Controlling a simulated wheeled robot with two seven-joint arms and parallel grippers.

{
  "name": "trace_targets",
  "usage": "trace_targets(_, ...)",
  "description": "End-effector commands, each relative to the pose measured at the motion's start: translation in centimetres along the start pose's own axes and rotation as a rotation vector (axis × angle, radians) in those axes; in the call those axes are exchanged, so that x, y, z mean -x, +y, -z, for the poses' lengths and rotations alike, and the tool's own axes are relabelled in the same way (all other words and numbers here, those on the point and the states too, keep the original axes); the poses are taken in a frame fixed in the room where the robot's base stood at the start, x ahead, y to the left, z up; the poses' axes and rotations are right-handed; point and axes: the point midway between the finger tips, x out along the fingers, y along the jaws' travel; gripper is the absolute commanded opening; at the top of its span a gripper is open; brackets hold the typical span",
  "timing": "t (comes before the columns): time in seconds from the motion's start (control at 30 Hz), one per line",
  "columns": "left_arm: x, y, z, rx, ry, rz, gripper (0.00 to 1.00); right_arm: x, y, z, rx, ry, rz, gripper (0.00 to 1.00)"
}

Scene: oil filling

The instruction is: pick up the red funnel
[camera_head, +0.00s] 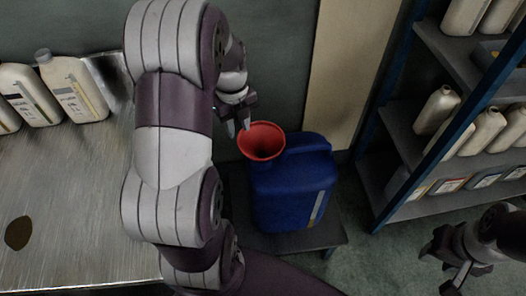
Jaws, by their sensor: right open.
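The red funnel (261,141) sits upright in the mouth of a blue jug (290,190), its wide rim facing up. The jug stands on a low dark stand right of the metal table. My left gripper (239,127) points down at the funnel's left rim, with its fingertips very close to it. I cannot tell whether the fingers touch the rim or have closed on it. My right gripper (441,272) is open and empty at the lower right, far from the funnel.
The metal table (70,190) at left holds several cream bottles (72,88) along its back and has a dark brown stain. A blue-framed shelf (400,140) with bottles and boxes stands at right. Floor between stand and shelf is clear.

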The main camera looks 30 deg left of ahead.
Motion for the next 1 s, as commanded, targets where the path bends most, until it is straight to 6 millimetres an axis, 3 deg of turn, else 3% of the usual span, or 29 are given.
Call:
trace_targets(0.1, -2.6, 0.0, 0.1, 0.001, 0.002, -0.002, 0.33, -0.5, 0.0, -0.1, 0.0, 0.0, 0.0, 0.43)
trace_targets(0.27, -4.5, -0.1, 0.1, 0.001, 0.001, -0.001, 0.33, -0.7, 0.0, -0.1, 0.0, 0.0, 0.0, 0.43)
trace_targets(0.5, -8.6, -0.3, 0.2, 0.002, 0.001, -0.001, 0.33, -1.3, 0.0, -0.2, 0.0, 0.0, 0.0, 0.43)
trace_targets(0.77, -9.1, -0.4, 0.2, 0.002, -0.002, 0.001, 0.33, -1.2, 0.0, -0.2, 0.0, 0.0, 0.0, 0.43)
trace_targets(0.87, -9.0, -0.4, 0.2, 0.002, -0.001, 0.001, 0.03, -1.2, 0.0, -0.2, 0.0, 0.0, 0.0, 0.43)
trace_targets(1.0, -9.0, -0.4, 0.2, 0.002, -0.002, 0.001, 0.0, -1.2, 0.0, -0.2, 0.0, 0.0, 0.0, 0.43)
